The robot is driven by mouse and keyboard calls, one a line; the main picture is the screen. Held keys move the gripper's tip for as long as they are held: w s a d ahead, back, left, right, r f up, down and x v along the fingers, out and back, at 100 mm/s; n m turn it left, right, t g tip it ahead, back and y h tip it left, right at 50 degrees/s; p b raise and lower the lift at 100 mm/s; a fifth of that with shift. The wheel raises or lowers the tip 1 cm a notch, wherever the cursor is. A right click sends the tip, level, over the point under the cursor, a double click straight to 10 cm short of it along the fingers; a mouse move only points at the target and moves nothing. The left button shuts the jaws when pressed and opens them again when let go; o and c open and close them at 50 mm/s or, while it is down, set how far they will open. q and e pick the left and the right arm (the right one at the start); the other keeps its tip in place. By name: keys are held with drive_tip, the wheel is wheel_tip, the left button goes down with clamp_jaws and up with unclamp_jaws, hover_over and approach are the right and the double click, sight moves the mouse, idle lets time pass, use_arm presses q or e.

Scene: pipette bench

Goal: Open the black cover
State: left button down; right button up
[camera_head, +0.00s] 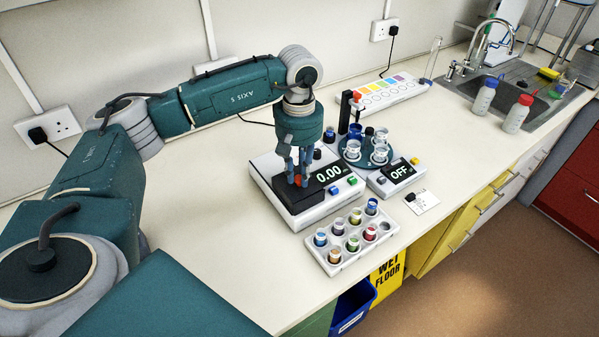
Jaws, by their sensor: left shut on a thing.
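The black cover (291,200) lies flat on top of a white balance (262,182) whose display reads 0.00. A small red knob (297,180) shows on the cover between my gripper's fingers. My left gripper (298,178) points straight down over the cover, shut on the red knob. The fingers hide part of the knob and the back of the cover. The cover looks level on the balance; I cannot tell any gap under it. My right gripper is not in view.
A rack of jars with coloured contents (330,258) stands in front of the balance. Bottles (517,114) stand by the sink. The counter's left part is clear.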

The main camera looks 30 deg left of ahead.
use_arm(q)
drive_tip(key=a, duration=0.1)
drive_tip(key=w+a+b, duration=0.1)
drive_tip(key=a, duration=0.1)
drive_tip(key=shift+w+a+f+b, duration=0.15)
drive_tip(key=shift+w+b, duration=0.1)
drive_tip(key=shift+b, duration=0.05)
drive_tip(key=w+a, duration=0.1)
drive_tip(key=a, duration=0.1)
drive_tip(key=w+a, duration=0.1)
drive_tip(key=a, duration=0.1)
drive_tip(key=w+a, duration=0.1)
drive_tip(key=a, duration=0.2)
drive_tip(key=shift+a+r, duration=0.1)
drive_tip(key=shift+r, duration=0.1)
drive_tip(key=c, duration=1.6)
unclamp_jaws()
wheel_tip(320, 180, up, 12)
drive_tip(key=shift+r, duration=0.1)
